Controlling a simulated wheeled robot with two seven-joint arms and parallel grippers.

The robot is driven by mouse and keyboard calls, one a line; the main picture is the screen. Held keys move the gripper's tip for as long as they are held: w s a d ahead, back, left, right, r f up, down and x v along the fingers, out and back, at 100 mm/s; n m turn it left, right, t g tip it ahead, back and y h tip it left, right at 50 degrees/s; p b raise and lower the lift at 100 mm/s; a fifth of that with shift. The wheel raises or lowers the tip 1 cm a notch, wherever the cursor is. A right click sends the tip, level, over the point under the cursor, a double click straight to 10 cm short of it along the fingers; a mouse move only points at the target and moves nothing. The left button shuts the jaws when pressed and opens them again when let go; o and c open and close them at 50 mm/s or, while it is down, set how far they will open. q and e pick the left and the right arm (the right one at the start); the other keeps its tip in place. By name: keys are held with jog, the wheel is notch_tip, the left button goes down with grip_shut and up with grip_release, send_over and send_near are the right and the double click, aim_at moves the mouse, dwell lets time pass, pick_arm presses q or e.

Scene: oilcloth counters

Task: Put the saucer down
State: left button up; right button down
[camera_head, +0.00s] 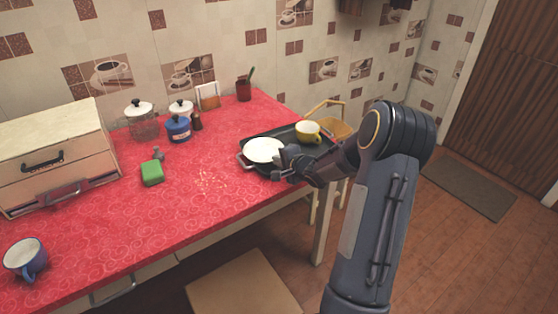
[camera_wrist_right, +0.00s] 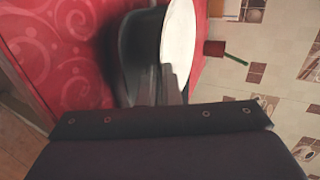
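A white saucer (camera_head: 263,150) is at the left part of a dark tray (camera_head: 289,131) on the red counter. My right gripper (camera_head: 281,174) is at the saucer's near right edge. In the right wrist view, the saucer (camera_wrist_right: 178,42) rises from between my right gripper's fingers (camera_wrist_right: 158,88), which look close together on its rim. The dark tray (camera_wrist_right: 134,55) is beside it there. I cannot tell whether the saucer rests on the tray or is just above it. A yellow cup (camera_head: 308,132) stands on the tray to the right. My left gripper is not in view.
A green sponge (camera_head: 152,173) and crumbs (camera_head: 209,181) lie left of the tray. Jars (camera_head: 142,122) and a blue pot (camera_head: 178,128) stand behind. A bread box (camera_head: 58,150) and a blue mug (camera_head: 26,258) are at the left. A chair (camera_head: 330,120) is beyond the right edge.

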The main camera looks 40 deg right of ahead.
jog(key=c, duration=1.6)
grip_release()
jog(key=shift+f, duration=0.15)
jog(key=shift+c, duration=0.2)
jog(key=shift+r, duration=0.35)
jog(key=p+v, duration=0.3)
jog(key=v, duration=0.9)
jog(key=s+a+r+n+g+h, duration=0.2)
jog(key=s+a+r+n+g, duration=0.15)
jog(key=a+r+n, duration=0.35)
jog(key=s+a+n+g+y, duration=0.2)
jog(key=s+a+n+y, duration=0.25)
jog(key=s+a, duration=0.5)
jog(key=s+a+n+g+y, duration=0.25)
jog(key=s+a+n, duration=0.4)
jog(key=a, duration=0.55)
notch_tip(320, 180, up, 7)
jog(key=p, duration=0.7)
jog(key=shift+s+d+t, duration=0.25)
jog(key=shift+s+t, duration=0.05)
